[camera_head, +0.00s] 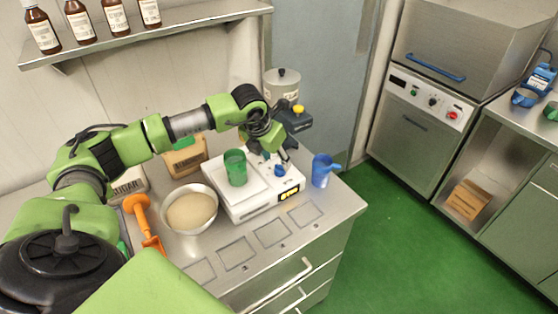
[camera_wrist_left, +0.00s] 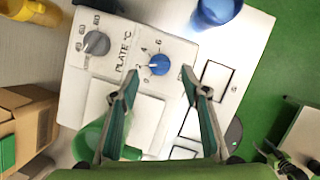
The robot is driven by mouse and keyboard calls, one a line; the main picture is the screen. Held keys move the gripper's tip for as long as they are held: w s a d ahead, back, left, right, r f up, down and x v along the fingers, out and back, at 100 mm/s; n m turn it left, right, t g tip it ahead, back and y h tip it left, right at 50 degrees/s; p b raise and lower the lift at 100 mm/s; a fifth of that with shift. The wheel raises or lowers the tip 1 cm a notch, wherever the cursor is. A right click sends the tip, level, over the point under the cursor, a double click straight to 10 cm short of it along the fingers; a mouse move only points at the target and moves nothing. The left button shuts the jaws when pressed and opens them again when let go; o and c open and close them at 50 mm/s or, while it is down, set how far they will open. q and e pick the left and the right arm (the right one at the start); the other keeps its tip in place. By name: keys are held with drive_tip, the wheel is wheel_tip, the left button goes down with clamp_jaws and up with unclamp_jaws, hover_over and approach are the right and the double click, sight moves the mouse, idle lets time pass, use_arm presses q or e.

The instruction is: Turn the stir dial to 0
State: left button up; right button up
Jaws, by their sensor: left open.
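The hot plate stirrer (camera_head: 247,207) is a white box on the counter with a lit display. Its blue dial (camera_wrist_left: 160,64) has numbers around it, including 2, 4 and 6; a pale mark shows on its left side. No stir label is readable. A grey dial (camera_wrist_left: 97,43) sits beside it with the "PLATE °C" lettering between. Contact cannot be told. My right gripper is out of view.
A green beaker (camera_head: 235,168) stands on the plate. A blue jug (camera_head: 322,170) stands close right of the stirrer. A bowl of pale powder (camera_head: 190,211) and an orange tool (camera_head: 143,219) lie left. The counter front has flat square outlines (camera_head: 272,233) and is clear.

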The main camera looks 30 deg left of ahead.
sight(280, 166)
use_arm(q)
drive_tip(key=p+x, duration=0.1)
drive_tip(key=x, duration=0.3)
drive_tip(key=shift+w+f, duration=0.1)
drive_tip(key=shift+f, duration=0.2)
drive_tip(key=c, duration=1.1)
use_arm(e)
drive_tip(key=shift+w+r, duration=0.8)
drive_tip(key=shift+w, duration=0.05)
